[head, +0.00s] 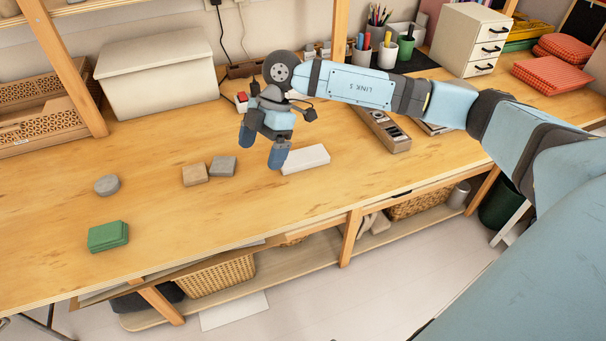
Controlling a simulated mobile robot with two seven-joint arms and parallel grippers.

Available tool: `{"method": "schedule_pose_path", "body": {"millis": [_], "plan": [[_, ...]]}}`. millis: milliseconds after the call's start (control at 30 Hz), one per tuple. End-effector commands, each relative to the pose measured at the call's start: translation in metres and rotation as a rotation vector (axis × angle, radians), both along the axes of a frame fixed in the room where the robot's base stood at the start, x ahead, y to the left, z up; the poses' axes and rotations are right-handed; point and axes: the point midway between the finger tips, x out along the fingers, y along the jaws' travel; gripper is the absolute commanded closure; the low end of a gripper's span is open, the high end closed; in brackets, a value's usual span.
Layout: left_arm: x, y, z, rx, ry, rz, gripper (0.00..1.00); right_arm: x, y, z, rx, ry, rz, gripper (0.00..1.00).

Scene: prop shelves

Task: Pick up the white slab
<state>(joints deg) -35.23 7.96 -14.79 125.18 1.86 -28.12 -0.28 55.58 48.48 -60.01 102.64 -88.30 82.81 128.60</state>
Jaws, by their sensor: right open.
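The white slab (306,159) lies flat on the wooden table, near its front edge and right of the middle of the view. My right gripper (262,147) hangs just left of the slab with its blue fingers apart and nothing between them. One finger is in front of the slab's left end and hides a little of it. I cannot tell whether that finger touches the slab. My left gripper is out of view.
A tan block (195,175), a grey block (223,166), a grey round piece (107,185) and a green block (108,236) lie to the left. A white lidded box (157,78) stands behind. A brown tray (383,130) lies right of the slab.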

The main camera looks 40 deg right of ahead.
Motion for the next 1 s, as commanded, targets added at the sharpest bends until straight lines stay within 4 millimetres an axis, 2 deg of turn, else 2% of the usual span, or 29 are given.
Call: {"method": "schedule_pose_path", "body": {"millis": [33, 100, 200, 300, 433, 733, 1000], "plan": [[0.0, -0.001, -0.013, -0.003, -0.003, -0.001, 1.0, 0.012, -0.029, -0.002, -0.119, -0.011, -0.073, 0.06], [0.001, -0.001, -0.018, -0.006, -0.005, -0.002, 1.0, 0.022, -0.061, 0.004, -0.253, -0.016, -0.175, 0.06], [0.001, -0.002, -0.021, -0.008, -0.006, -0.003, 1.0, 0.03, -0.094, 0.015, -0.385, -0.023, -0.292, 0.06], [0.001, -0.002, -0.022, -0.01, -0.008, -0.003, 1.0, 0.033, -0.112, 0.02, -0.453, -0.029, -0.361, 0.06], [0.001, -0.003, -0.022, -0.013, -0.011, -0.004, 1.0, 0.034, -0.118, 0.009, -0.477, -0.029, -0.386, 0.06], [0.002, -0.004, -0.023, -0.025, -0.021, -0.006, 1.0, 0.034, -0.117, -0.048, -0.474, -0.028, -0.382, 0.06], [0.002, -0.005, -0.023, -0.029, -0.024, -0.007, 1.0, 0.034, -0.117, -0.065, -0.472, -0.031, -0.382, 0.06]]}}
